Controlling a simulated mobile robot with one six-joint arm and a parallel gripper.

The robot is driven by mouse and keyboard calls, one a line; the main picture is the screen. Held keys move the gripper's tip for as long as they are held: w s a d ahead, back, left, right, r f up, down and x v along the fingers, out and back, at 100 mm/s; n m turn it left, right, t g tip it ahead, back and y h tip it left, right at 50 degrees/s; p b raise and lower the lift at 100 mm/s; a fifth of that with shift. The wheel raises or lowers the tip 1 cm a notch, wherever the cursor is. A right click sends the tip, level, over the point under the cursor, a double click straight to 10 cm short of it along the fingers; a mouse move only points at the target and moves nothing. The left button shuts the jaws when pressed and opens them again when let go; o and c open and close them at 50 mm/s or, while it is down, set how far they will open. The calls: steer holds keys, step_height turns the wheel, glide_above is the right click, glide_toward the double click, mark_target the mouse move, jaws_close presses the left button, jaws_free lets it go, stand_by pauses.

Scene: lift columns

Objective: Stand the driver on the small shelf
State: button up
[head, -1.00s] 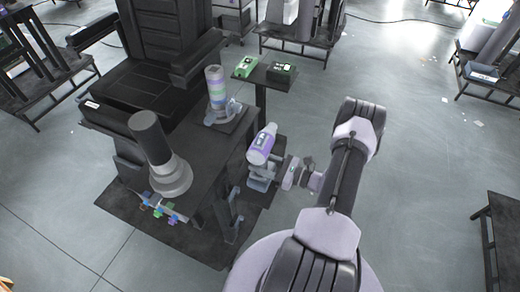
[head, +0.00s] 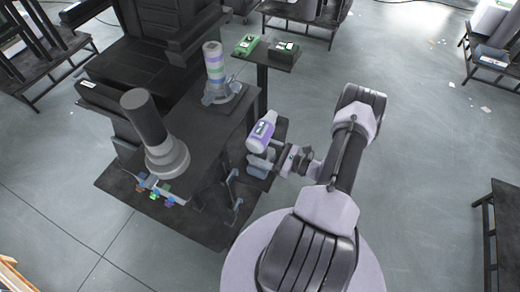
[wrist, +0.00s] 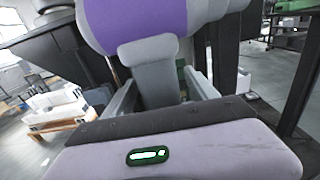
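The driver (head: 262,131), with a purple and white body and a grey handle, is upright beside the dark workbench. In the wrist view the driver (wrist: 140,22) fills the top, its grey handle running down between my fingers. My gripper (head: 272,160) reaches it from the right and appears shut on the handle; the finger contact is partly hidden. The small shelf (head: 262,57), a dark plate on a post, stands behind the driver at the bench's far right corner. Whether the driver's foot touches anything below is unclear.
A green box (head: 246,45) and a dark box (head: 285,50) stand on the small shelf, with bare room in front. The workbench (head: 205,135) holds a banded cylinder (head: 214,65) and a dark cylinder on a grey base (head: 166,158). Open floor lies to the right.

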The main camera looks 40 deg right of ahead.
steer(key=shift+s+d+r+p, duration=0.1)
steer(key=shift+s+r+p, duration=0.05)
steer(key=shift+r+p, duration=0.15)
steer(key=p+v, duration=0.1)
steer(key=v, duration=1)
steer(key=shift+s+f, duration=0.2)
steer(key=shift+s, duration=0.1)
steer(key=shift+d, duration=0.1)
